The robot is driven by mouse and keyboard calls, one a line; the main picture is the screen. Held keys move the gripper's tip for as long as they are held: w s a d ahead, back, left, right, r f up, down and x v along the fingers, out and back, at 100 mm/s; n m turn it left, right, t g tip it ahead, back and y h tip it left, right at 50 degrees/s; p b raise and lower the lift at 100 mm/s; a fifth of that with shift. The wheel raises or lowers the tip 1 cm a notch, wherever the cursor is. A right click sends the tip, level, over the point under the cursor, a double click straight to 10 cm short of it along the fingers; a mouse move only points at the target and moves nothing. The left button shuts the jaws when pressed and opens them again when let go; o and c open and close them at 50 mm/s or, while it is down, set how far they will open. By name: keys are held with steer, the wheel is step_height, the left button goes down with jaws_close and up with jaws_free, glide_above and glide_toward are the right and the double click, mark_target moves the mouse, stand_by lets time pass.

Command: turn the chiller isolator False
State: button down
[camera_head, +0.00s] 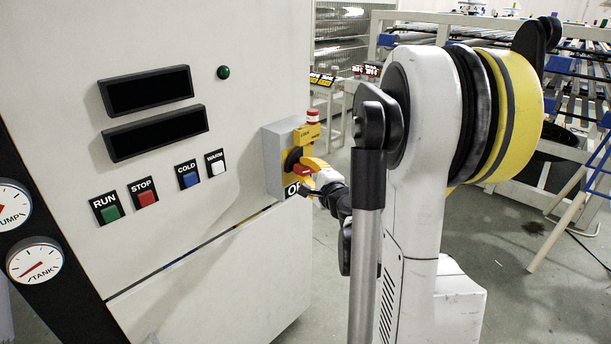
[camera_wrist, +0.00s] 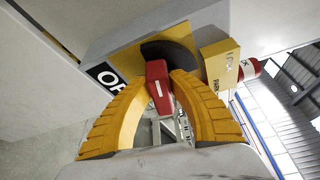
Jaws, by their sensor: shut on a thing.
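The chiller isolator is a grey box (camera_head: 273,163) with a yellow faceplate on the right edge of the white panel. Its red handle (camera_wrist: 158,86) sits on a dark round disc (camera_wrist: 172,52) in the wrist view. A black label (camera_wrist: 107,77), partly hidden, shows beside the disc.
The white panel (camera_head: 230,60) carries RUN, STOP, COLD and WARM buttons (camera_head: 188,178), two dark displays and a green lamp. Gauges (camera_head: 35,262) are at the left.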

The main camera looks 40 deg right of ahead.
steer(key=shift+f+n+t+b, duration=0.15)
steer(key=shift+n+t+b, duration=0.25)
steer(key=shift+n+b, duration=0.5)
steer(key=shift+n, duration=0.3)
steer(key=c, duration=1.2)
jaws_free()
steer(key=v, duration=1.2)
steer(key=shift+a, duration=0.1)
steer(key=shift+w, duration=0.1)
